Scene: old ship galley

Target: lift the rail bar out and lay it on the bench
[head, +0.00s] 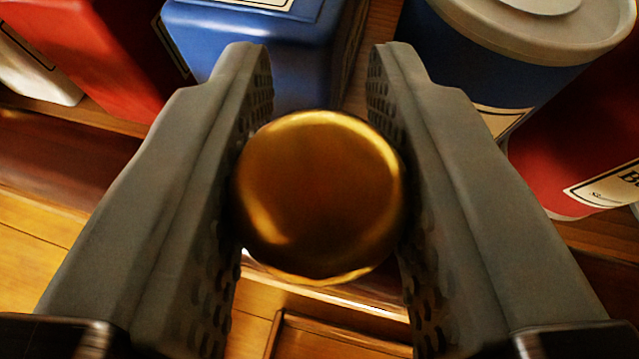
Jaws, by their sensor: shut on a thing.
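My gripper (318,195) fills the middle of the head view, with one grey, perforated finger on each side. It is shut on a round, brass-coloured end (318,200), which looks like the end of the rail bar. The bar points toward the camera, so its length behind this end is hidden. I cannot tell whether it still touches any holder. The bench cannot be made out for certain.
Beyond the fingers stand a blue box-shaped tin (245,45), a blue canister with a pale lid (540,45) and red containers at left (110,60) and right (580,140). They stand close together on a wooden shelf (110,122). Lighter wood (40,235) shows below.

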